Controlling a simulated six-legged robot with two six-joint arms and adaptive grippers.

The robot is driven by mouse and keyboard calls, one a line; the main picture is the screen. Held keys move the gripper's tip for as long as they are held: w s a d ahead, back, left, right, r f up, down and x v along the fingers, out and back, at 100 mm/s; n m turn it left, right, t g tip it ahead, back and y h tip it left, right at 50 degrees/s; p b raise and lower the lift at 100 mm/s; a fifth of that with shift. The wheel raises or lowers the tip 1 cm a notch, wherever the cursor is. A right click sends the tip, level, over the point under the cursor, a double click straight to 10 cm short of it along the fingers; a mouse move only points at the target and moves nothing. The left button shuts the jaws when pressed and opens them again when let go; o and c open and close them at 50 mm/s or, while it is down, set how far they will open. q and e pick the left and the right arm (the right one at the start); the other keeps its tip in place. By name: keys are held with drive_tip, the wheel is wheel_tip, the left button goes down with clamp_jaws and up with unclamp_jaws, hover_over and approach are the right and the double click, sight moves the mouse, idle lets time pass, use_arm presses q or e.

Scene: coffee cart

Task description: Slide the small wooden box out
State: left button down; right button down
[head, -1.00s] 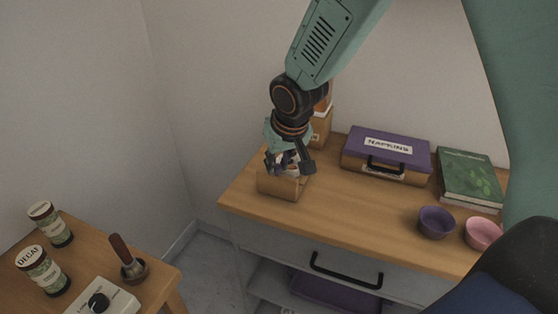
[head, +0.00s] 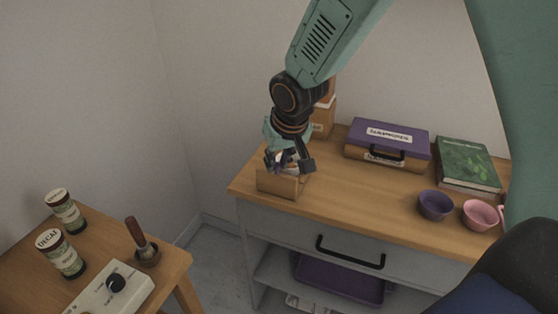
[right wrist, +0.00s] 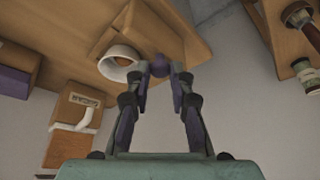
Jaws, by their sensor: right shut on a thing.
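The small wooden box (head: 282,184) sits upright on the cart top near its left end, close to the front edge. My right gripper (head: 287,163) reaches down onto it from above and hides part of its top. In the right wrist view my fingers close at a round purple knob (right wrist: 160,65) beside the wooden box (right wrist: 150,28); where the knob attaches is not clear. A white-rimmed round opening or cup (right wrist: 118,64) shows next to it. My left gripper is not in view.
The cart top (head: 350,205) also holds a tall wooden box (head: 322,120), a purple-lidded napkin box (head: 388,140), a green book (head: 467,166), a purple bowl (head: 434,205) and a pink cup (head: 480,214). A side table (head: 180,268) with jars stands at left, across a gap.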

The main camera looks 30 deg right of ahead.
drive_tip(key=shift+s+a, duration=0.2)
drive_tip(key=shift+s, duration=0.05)
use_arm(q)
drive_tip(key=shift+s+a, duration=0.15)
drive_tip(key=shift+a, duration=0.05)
use_arm(e)
drive_tip(key=shift+f, duration=0.15)
drive_tip(key=c, duration=1.6)
unclamp_jaws()
drive_tip(key=o, duration=0.4)
drive_tip(key=shift+a, duration=0.2)
drive_tip(key=shift+o, duration=0.2)
drive_tip(key=shift+d, duration=0.2)
drive_tip(key=v, duration=1.2)
